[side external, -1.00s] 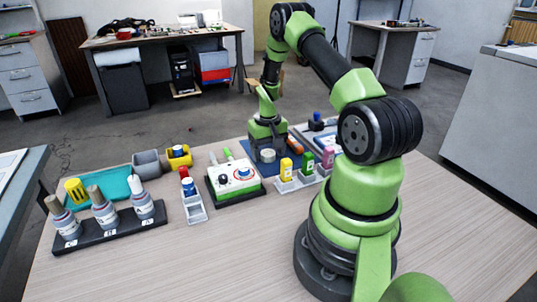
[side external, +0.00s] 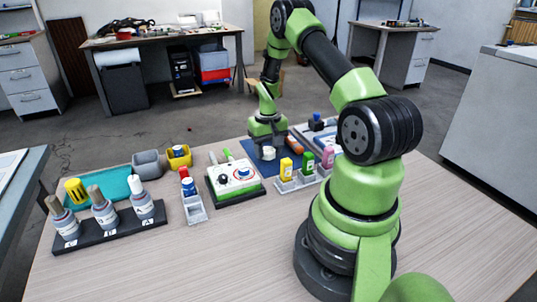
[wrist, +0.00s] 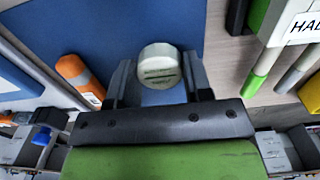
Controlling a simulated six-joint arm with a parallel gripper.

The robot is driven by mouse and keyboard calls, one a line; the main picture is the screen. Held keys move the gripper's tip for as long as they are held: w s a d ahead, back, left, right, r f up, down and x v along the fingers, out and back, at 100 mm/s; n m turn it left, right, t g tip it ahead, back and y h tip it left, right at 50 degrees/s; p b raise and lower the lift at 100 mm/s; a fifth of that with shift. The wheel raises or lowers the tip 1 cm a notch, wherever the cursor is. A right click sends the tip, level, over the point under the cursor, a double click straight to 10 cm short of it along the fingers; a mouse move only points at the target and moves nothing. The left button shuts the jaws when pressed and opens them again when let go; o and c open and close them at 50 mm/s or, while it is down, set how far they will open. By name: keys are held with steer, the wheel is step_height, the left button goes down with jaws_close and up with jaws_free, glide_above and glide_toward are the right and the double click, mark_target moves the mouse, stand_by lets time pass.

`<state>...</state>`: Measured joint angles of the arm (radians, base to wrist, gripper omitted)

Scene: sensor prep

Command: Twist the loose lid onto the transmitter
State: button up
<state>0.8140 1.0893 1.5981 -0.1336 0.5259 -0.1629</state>
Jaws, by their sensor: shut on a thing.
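My gripper (wrist: 160,82) is shut on a round off-white piece (wrist: 160,63) that looks like the lid. Its flat face shows a dark slot line and faint marks in the wrist view. In the side view my gripper (side external: 268,150) is low over the blue mat (side external: 252,157), with the off-white piece (side external: 268,154) between the fingers. I cannot make out a separate transmitter under the piece, nor whether the piece touches anything below.
An orange tool (wrist: 74,72) lies on the mat beside my gripper. A white and green box (side external: 234,182) with a dark knob stands left of the mat. A rack with yellow, green and pink bottles (side external: 286,169) stands in front. The near tabletop (side external: 190,255) is clear.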

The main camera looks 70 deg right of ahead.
mark_target(244, 169)
steer(key=shift+r, duration=2.15)
steer(key=shift+w+a+r, duration=0.1)
steer(key=shift+a, duration=0.3)
steer(key=a+r+n, duration=0.1)
steer(key=a+n, duration=0.1)
steer(key=a, duration=0.2)
steer(key=a+r+n, duration=0.2)
steer(key=a, duration=0.2)
steer(key=a+r+n, duration=0.1)
steer(key=a+r, duration=0.1)
steer(key=a, duration=0.2)
steer(key=shift+w+a+n, duration=0.1)
steer(key=shift+w+n, duration=0.3)
steer(key=shift+a+f, duration=0.15)
steer(key=shift+a, duration=0.05)
steer(key=shift+f, duration=1.75)
steer(key=shift+f, duration=1.1)
